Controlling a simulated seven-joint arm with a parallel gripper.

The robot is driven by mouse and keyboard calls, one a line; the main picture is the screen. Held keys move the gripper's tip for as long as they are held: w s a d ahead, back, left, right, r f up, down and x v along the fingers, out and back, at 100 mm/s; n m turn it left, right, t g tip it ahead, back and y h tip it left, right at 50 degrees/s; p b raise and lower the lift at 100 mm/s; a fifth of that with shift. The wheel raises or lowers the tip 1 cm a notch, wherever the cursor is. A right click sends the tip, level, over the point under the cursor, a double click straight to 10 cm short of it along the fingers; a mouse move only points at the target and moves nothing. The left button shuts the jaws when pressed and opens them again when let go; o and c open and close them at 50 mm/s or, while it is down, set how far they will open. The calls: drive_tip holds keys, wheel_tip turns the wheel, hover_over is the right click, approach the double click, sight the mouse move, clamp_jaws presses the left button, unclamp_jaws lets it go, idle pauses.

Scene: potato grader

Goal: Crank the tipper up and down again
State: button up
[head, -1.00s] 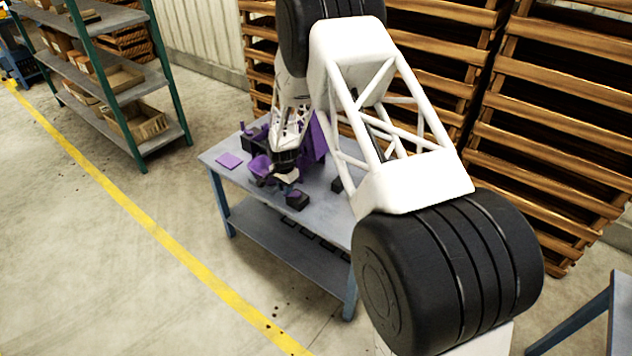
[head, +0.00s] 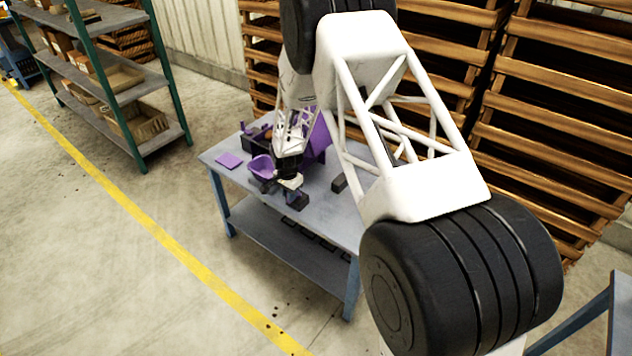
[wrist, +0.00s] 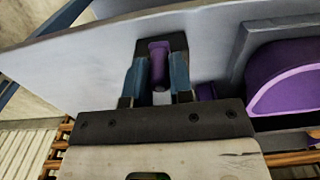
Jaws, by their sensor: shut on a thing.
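My gripper (wrist: 158,80) is shut on a purple crank knob (wrist: 159,62), with one blue finger on each side of it. The knob stands on a dark crank arm (wrist: 176,42). In the head view my gripper (head: 291,183) is low over the front of the table, and the knob is hidden there. A dark block (head: 298,201) sits just beneath the gripper. The purple tipper bucket (head: 262,167) is left of the gripper. A purple curved part, seemingly the bucket (wrist: 290,80), shows at the right of the wrist view.
The grey table (head: 325,205) also bears a flat purple square (head: 229,160), a tall purple slanted part (head: 319,139) behind my gripper and a small dark block (head: 340,183). Wooden slatted racks (head: 560,130) stand behind. A shelf unit (head: 120,80) is at the left.

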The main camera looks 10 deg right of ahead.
drive_tip(key=o, duration=0.7)
drive_tip(key=shift+r, duration=3.5)
